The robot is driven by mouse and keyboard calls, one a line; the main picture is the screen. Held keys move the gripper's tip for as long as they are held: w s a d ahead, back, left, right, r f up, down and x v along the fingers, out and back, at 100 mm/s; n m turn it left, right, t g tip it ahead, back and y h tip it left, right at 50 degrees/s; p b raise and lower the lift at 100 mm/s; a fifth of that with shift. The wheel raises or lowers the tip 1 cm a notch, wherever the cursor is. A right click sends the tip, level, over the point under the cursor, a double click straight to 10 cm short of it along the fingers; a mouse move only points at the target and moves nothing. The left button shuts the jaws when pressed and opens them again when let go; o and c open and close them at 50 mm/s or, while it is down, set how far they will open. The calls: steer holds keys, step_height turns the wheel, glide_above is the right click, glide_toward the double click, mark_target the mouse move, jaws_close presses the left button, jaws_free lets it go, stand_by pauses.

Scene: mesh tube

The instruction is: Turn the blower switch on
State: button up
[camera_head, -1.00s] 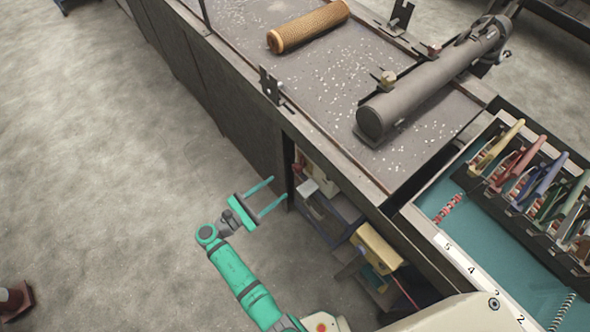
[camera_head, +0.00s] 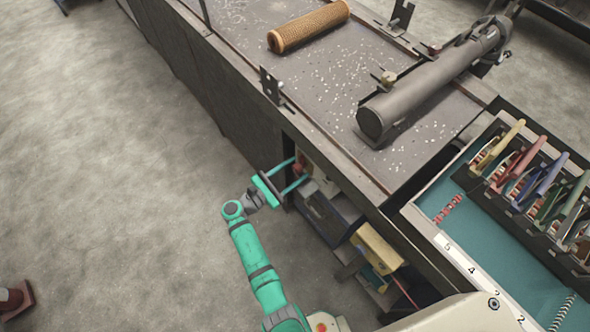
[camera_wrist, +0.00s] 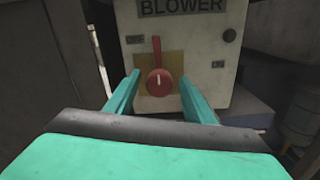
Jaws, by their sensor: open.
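The blower box (camera_wrist: 205,45) is a pale panel labelled BLOWER, seen in the wrist view. Its switch is a red rotary knob (camera_wrist: 159,82) on a yellowish plate, with its handle pointing up. Small grey labels sit at the upper left and right of the knob. My gripper (camera_wrist: 158,88) is open, with its teal fingers to the left and right of the knob; I cannot tell whether they touch it. In the head view my gripper (camera_head: 299,172) reaches into the opening under the bench, and the knob is hardly visible there.
The workbench (camera_head: 330,115) stands above the opening, carrying a brown mesh tube (camera_head: 308,27) and a grey cylinder (camera_head: 430,85). A yellow box (camera_head: 377,248) sits on the lower shelf. Clear floor (camera_head: 120,170) lies to the left. A dark wall (camera_wrist: 45,70) is close left in the wrist view.

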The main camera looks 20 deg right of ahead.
steer(key=c, duration=1.1)
steer(key=shift+o, duration=0.2)
steer(key=shift+m, duration=0.3)
steer(key=m, duration=0.3)
steer(key=shift+m, duration=0.3)
steer(key=m, duration=1.3)
steer(key=shift+m, duration=0.3)
